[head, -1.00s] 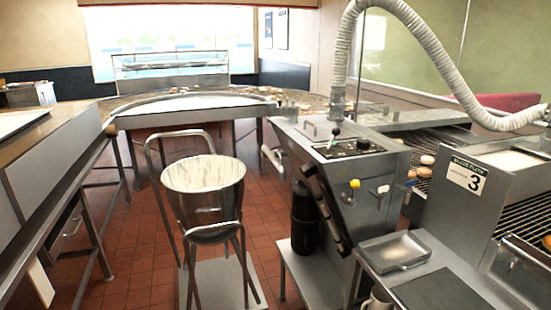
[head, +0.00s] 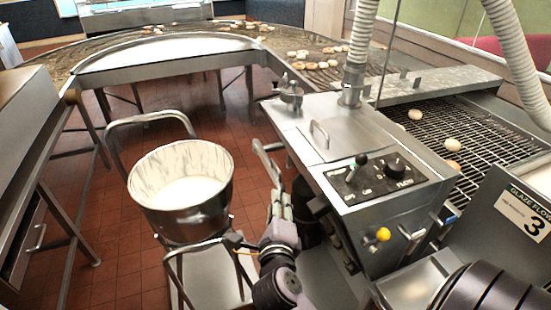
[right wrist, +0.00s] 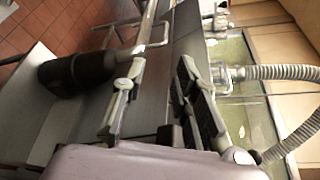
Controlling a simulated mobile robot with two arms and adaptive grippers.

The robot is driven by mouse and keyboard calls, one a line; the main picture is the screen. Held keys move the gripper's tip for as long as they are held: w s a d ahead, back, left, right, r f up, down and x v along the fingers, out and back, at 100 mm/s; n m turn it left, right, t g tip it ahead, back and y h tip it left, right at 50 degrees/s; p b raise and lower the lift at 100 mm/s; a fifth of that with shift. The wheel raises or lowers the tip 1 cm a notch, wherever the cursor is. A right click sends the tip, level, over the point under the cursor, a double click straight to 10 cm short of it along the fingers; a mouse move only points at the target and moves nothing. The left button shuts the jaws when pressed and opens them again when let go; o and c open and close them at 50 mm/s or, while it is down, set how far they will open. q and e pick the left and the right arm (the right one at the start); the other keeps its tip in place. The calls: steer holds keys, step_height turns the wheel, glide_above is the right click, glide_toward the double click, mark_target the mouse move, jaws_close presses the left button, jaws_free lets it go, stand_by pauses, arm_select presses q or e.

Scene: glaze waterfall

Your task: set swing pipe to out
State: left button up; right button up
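The grey swing pipe (head: 266,160) shows in the head view on the left side of the glaze machine (head: 318,135), as a short bent piece near the bowl side. Its lower end is close to my right gripper (head: 280,203), which partly hides that area. I cannot tell whether they touch. In the right wrist view the gripper (right wrist: 160,68) has its two fingers apart, with the machine's grey side panel visible between them and nothing held. A grey bar with a bent handle (right wrist: 157,28) lies just beyond the left finger; it may be the pipe. My left gripper is not in view.
A steel bowl with white contents (head: 190,190) stands on a stand left of the machine. A black canister (right wrist: 75,70) is beside the gripper. A control panel (head: 378,178), yellow knob (head: 383,234) and wire conveyor with doughnuts (head: 475,150) are right. Red tiled floor is open at left.

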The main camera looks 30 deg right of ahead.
step_height(320, 180, up, 2)
steer(key=s+m, duration=0.1)
steer(key=p, duration=0.4)
glide_toward(275, 178)
steer(key=shift+y, duration=0.4)
steer(key=w+d, duration=0.1)
steer(key=w, duration=0.1)
steer(key=w+d+r, duration=0.1)
steer(key=w+d, duration=0.1)
steer(key=w, duration=0.1)
steer(key=w+d+r, duration=0.1)
steer(key=w+d, duration=0.1)
steer(key=w, duration=0.1)
steer(key=shift+d, duration=0.25)
arm_select(q)
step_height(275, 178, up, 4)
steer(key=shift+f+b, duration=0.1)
steer(key=shift+b, duration=0.2)
arm_select(e)
steer(key=shift+c, duration=0.4)
jaws_close()
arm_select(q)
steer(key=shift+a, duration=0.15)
